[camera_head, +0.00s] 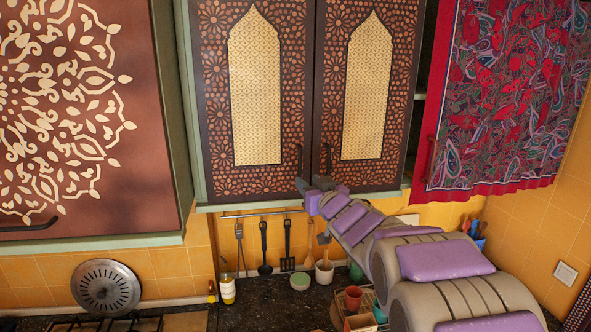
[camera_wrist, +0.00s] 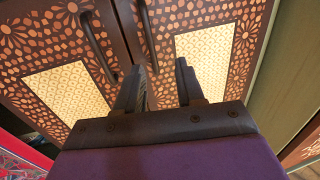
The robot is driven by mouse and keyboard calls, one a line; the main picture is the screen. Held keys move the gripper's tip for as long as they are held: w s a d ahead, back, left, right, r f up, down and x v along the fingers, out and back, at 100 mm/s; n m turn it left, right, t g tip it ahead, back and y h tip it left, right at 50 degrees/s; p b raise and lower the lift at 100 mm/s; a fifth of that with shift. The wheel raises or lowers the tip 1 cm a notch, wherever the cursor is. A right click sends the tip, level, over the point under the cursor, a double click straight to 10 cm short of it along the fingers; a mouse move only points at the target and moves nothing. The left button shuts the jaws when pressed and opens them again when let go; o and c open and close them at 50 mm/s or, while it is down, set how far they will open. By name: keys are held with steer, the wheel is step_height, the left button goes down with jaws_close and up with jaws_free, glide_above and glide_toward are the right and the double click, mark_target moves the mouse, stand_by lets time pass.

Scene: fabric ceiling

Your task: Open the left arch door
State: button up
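The left arch door (camera_head: 212,120) is dark brown with a gold arched panel and looks shut. Its dark vertical handle (camera_head: 299,158) is at its lower right edge. In the wrist view the picture is turned, and this door (camera_wrist: 240,35) is on the right with its handle (camera_wrist: 148,35) near the top middle. My gripper (camera_head: 312,184) is just below the handles, in front of the doors' bottom edge. In the wrist view my gripper (camera_wrist: 161,75) has its fingers apart with nothing gripped. The handle's end appears close to the fingers; contact cannot be told.
The right arch door (camera_head: 395,100) looks shut, with its own handle (camera_head: 328,158) close beside the left one. A red patterned cloth (camera_head: 510,90) hangs at the right. Utensils (camera_head: 264,250) hang below the cabinet. A brown cabinet door (camera_head: 150,170) is at the left.

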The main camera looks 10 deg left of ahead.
mark_target(300, 169)
steer(key=p+x, duration=0.1)
steer(key=x, duration=0.8)
steer(key=shift+w+p, duration=0.3)
steer(key=shift+w, duration=0.05)
steer(key=shift+w+d+r, duration=0.15)
steer(key=shift+d, duration=0.95)
steer(key=shift+c, duration=0.3)
steer(key=shift+a, duration=0.15)
steer(key=shift+c, duration=1.4)
steer(key=shift+a, duration=0.55)
jaws_close()
steer(key=shift+d, duration=0.1)
